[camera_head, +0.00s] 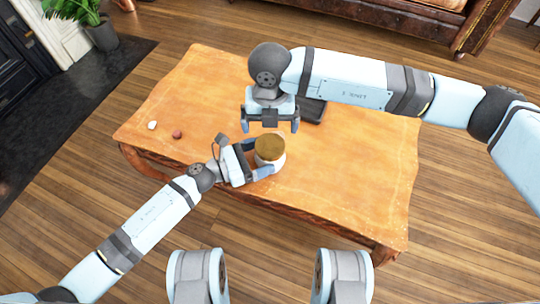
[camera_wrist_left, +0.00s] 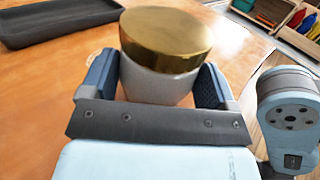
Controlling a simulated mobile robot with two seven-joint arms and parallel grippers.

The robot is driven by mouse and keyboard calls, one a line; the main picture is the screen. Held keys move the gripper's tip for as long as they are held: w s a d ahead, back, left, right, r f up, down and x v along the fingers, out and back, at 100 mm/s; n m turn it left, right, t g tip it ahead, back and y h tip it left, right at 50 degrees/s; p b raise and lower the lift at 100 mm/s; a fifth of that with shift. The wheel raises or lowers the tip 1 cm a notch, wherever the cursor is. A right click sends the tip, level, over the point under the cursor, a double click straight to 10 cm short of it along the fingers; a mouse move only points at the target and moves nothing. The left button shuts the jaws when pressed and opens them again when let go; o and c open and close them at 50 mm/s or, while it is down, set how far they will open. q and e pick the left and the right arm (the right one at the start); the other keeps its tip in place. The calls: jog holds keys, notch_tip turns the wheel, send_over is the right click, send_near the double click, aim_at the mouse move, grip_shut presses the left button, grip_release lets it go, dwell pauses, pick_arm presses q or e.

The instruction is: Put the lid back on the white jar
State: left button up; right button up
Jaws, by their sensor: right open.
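The white jar (camera_head: 277,165) stands upright on the wooden table, near its front edge. The gold lid (camera_head: 270,147) sits on top of the jar. In the left wrist view the lid (camera_wrist_left: 166,36) covers the mouth of the white jar (camera_wrist_left: 158,85) and looks slightly tilted. My left gripper (camera_head: 264,159) has one finger on each side of the jar's body, and they appear to press against it. My right gripper (camera_head: 269,127) is open and empty, pointing down above and just behind the lid. The jar's rim is hidden under the lid.
A black tray (camera_head: 313,110) lies behind my right gripper, partly hidden by the arm. A small white object (camera_head: 152,125) and a small dark red one (camera_head: 177,134) lie at the table's left. The right part of the table (camera_head: 365,180) is clear.

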pick_arm(q)
jog(key=c, duration=0.9)
pick_arm(e)
jog(key=n, duration=0.8)
jog(key=shift+n, duration=0.3)
jog(key=n, duration=0.6)
jog(key=shift+n, duration=0.3)
jog(key=n, duration=0.4)
jog(key=shift+n, duration=0.3)
jog(key=n, duration=1.1)
jog(key=shift+n, duration=0.4)
